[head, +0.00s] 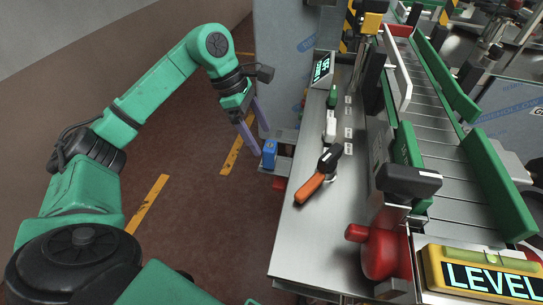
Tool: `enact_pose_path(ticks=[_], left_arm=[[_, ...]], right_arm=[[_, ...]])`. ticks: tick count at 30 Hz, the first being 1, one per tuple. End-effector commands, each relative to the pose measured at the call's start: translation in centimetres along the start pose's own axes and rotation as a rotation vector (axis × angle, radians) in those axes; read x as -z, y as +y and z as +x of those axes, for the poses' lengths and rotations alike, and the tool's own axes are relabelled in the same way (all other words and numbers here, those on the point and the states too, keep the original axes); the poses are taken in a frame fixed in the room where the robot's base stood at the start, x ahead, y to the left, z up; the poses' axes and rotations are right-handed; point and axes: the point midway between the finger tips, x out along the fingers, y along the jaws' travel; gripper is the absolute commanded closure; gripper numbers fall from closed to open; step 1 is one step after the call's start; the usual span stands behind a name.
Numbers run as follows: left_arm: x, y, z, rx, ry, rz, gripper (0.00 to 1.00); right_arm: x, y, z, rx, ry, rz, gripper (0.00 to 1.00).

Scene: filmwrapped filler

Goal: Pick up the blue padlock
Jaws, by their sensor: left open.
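The blue padlock (269,154) is a small upright block. It sits at the left edge of the metal bench, on what looks like a small ledge. My left gripper (261,142) reaches down from above with two long purple fingers. It is open, and its fingertips are close to the padlock, just above it and to its left. I cannot tell whether they touch it. Nothing is held between the fingers. My right gripper is not in view.
A yellow level display (485,278) is at the lower right. The brown floor is clear left of the bench.

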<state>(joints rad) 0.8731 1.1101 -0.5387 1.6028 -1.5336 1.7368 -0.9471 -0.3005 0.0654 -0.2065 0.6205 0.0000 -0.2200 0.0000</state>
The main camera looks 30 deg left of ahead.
Motion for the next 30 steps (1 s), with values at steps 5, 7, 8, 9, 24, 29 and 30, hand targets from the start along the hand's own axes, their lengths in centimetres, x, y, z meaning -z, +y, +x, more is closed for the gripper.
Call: enact_pose_path(ticks=[5,7,8,9,24,29,30], left_arm=[[-0.2,0.0,2.6,0.002,-0.002,0.0,0.1],[-0.4,-0.1,3.6,0.004,-0.003,0.0,0.1],[-0.5,-0.1,4.1,0.005,-0.004,0.0,0.1],[-0.6,-0.1,4.8,0.005,-0.004,-0.001,0.1],[-0.6,0.1,7.8,0.0,-0.005,-0.002,0.6],[-0.6,0.1,7.8,-0.001,-0.005,-0.002,1.0],[-0.6,0.1,7.8,-0.001,-0.005,-0.002,1.0]], right_arm=[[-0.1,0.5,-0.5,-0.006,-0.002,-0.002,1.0],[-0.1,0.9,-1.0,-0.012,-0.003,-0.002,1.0],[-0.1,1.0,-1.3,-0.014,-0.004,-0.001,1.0],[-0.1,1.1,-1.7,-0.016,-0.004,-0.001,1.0],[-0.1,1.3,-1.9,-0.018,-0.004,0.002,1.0],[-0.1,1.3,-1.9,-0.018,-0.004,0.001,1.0],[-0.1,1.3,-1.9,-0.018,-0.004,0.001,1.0]])
